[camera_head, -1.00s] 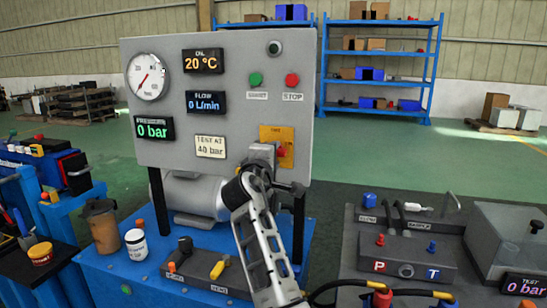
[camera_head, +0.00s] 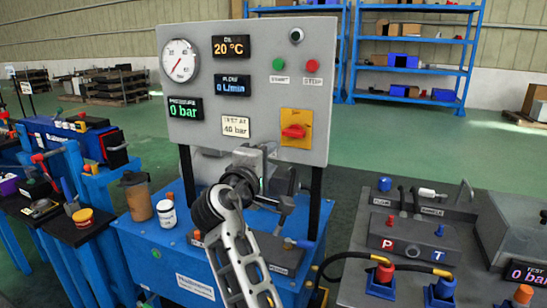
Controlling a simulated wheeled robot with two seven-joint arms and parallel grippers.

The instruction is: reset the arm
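My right arm comes in from the bottom centre of the head view. Its gripper (camera_head: 268,172) is in front of the lower part of the grey test panel (camera_head: 265,75), below the red rotary knob (camera_head: 294,131) on the yellow plate (camera_head: 303,117). The knob is uncovered, its handle lies roughly level, and the gripper is apart from it. The fingers overlap with the dark parts behind, so their opening is unclear. I see nothing held. My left gripper is not in view.
The panel stands on a blue bench (camera_head: 160,262). A brown cup (camera_head: 137,196) and a white jar (camera_head: 167,214) stand at its left. A dark bench (camera_head: 345,285) with hoses and P and T ports is at the right. Blue shelves (camera_head: 411,50) stand behind.

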